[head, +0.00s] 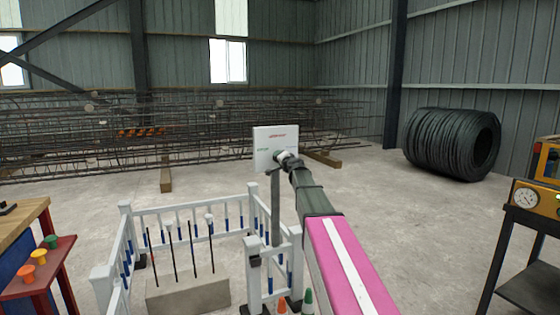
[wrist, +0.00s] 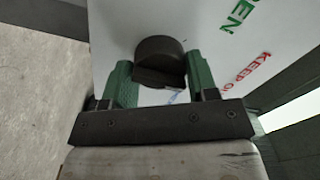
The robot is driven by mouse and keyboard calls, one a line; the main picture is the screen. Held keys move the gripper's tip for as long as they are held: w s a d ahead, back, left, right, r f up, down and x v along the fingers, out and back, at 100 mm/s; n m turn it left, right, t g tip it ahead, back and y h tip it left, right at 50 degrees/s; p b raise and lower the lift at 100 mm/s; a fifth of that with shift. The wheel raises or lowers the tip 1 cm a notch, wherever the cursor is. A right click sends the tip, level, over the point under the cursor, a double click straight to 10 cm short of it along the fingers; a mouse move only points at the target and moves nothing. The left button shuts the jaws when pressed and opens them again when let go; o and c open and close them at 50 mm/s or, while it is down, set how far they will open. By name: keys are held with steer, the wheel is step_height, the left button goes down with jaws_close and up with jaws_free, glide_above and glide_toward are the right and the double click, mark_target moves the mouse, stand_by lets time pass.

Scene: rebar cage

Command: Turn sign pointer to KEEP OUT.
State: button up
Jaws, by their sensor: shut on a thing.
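A white sign board (head: 290,134) stands on a grey post in the head view, with red lettering at its top and green lettering at its left. In the wrist view the board (wrist: 110,22) shows green letters ending in "PEN" and red "KEEP OU", cut off by the frame edge. A dark rounded knob, the sign pointer (wrist: 158,48), sits on the board. My gripper (wrist: 162,76) is shut on it, with one green finger on each side. In the head view my gripper (head: 284,157) is at the board's face and hides the pointer. I cannot tell which word the pointer faces.
A white fence (head: 187,215) surrounds a concrete block (head: 188,294) with upright rods below the sign. Small cones (head: 308,299) stand near the post. A workbench is at left, a cart with a gauge (head: 526,198) at right. Open floor lies behind the sign.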

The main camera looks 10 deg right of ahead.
steer(key=o, duration=0.9)
steer(key=shift+s, duration=0.15)
steer(key=v, duration=1)
steer(key=shift+s, duration=0.3)
steer(key=shift+d, duration=0.1)
steer(key=s+a+f+n+g, duration=0.25)
steer(key=s+f, duration=0.25)
steer(key=f, duration=0.3)
steer(key=s+a+f+n+g+y, duration=0.1)
steer(key=s+a+f+n+g, duration=0.2)
steer(key=f, duration=0.5)
steer(key=s+a+f+n+g, duration=0.1)
steer(key=s+a+f+g, duration=0.15)
steer(key=s+f, duration=0.45)
steer(key=s+d+f+n+g+h, duration=0.2)
steer(key=s+f+g, duration=0.7)
steer(key=s+f, duration=0.9)
steer(key=s+d+h, duration=0.2)
steer(key=s+h, duration=0.1)
steer(key=shift+s+d+f+h, duration=0.15)
steer(key=shift+s+f+h, duration=0.05)
steer(key=shift+f+h, duration=0.1)
